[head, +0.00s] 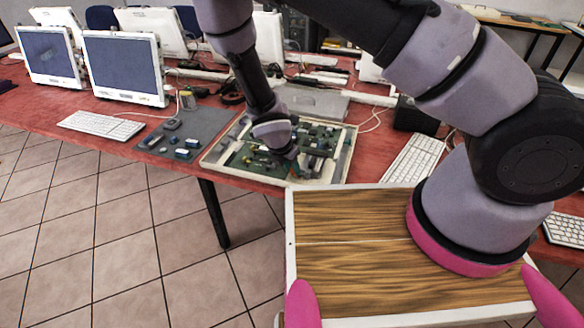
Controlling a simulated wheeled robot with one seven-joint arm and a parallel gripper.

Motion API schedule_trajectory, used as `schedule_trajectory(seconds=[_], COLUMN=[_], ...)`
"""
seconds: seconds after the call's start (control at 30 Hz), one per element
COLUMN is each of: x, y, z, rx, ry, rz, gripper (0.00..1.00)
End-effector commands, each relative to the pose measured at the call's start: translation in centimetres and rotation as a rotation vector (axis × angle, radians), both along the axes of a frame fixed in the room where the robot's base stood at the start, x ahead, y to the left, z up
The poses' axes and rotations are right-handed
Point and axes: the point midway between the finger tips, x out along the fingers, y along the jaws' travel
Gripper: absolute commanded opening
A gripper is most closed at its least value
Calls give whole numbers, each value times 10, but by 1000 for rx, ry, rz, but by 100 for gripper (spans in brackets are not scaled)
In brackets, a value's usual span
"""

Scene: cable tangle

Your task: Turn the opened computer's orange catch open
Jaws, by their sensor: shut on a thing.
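The opened computer (347,158) lies flat on the red table in the head view, a shallow pale case with a green circuit board inside. My arm reaches down over it from above. My gripper (291,154) is low inside the case, at the board's right-middle part. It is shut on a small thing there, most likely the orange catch. The wrist and fingers cover that spot, so I cannot make out the catch or which way it is turned.
A grey mat (184,136) with small parts lies left of the case. A grey closed unit (312,101) lies behind it. A white keyboard (413,159) and a dark box (415,117) are to the right. Monitors (123,66) stand at the back left.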

Motion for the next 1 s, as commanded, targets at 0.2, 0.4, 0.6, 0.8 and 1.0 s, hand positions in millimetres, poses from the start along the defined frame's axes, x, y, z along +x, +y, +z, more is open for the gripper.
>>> schedule_trajectory(seconds=[0.2,0.4,0.6,0.8,1.0], x=[3,5,7,8,10], y=[2,3,4,4,4], z=[0,0,0,0,0], rx=[3,3,2,1,1], ry=[0,0,0,0,0], rz=[-209,-397,-588,-778,-961], gripper=[0,0,0,0,0])
